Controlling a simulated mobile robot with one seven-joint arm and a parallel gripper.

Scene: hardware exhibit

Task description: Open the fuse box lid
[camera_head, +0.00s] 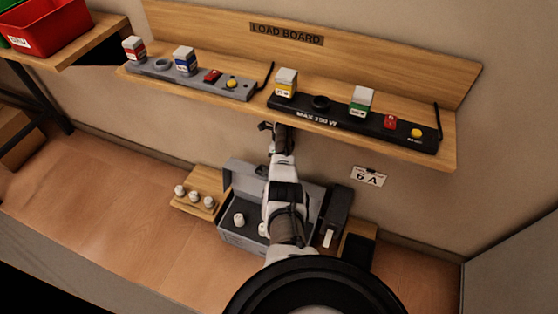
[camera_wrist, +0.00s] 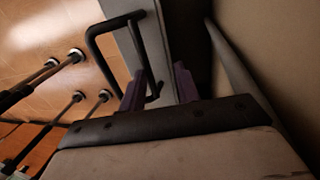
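The grey fuse box (camera_head: 245,236) stands on the bench below the shelf. Its lid (camera_head: 240,172) is raised at the back, and white fuses (camera_head: 239,219) show inside. My arm covers the middle of the box and part of the lid. My gripper (camera_head: 268,126) is beyond the box, near the wall just under the shelf. In the wrist view, my gripper's purple fingers (camera_wrist: 160,88) are apart. A grey panel (camera_wrist: 150,30) with a black bar handle (camera_wrist: 92,42) lies in front of them. Part of the handle is beside the left finger; I cannot tell whether they touch.
A wooden shelf (camera_head: 445,148) with two switch strips overhangs the bench close to my gripper. A wooden block with white fuses (camera_head: 194,197) stands left of the box. Dark objects (camera_head: 337,212) stand close on its right. The bench at left (camera_head: 110,205) is clear.

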